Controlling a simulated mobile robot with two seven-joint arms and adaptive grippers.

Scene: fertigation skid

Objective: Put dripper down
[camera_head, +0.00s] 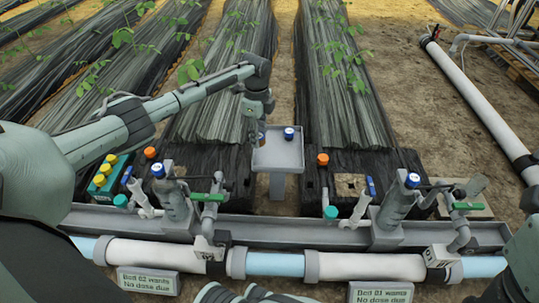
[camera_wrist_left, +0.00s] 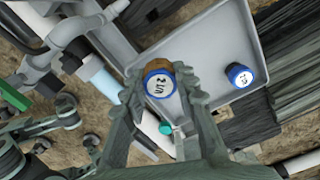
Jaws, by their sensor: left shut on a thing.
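My left gripper (camera_head: 257,120) hangs just above the left part of the small grey tray (camera_head: 278,160). It is shut on a dripper with a blue rim and white marked face (camera_wrist_left: 160,85), seen between the fingers in the left wrist view. In the head view this dripper is mostly hidden by the fingers. I cannot tell whether it touches the tray. A second blue-rimmed dripper (camera_head: 289,133) stands on the tray, right of the gripper; it also shows in the left wrist view (camera_wrist_left: 240,76). Greenish parts at the bottom edge look like my right gripper (camera_head: 240,294), mostly cut off.
A teal rack with yellow caps (camera_head: 103,180) stands at left. Orange caps (camera_head: 323,159) show on both beds.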

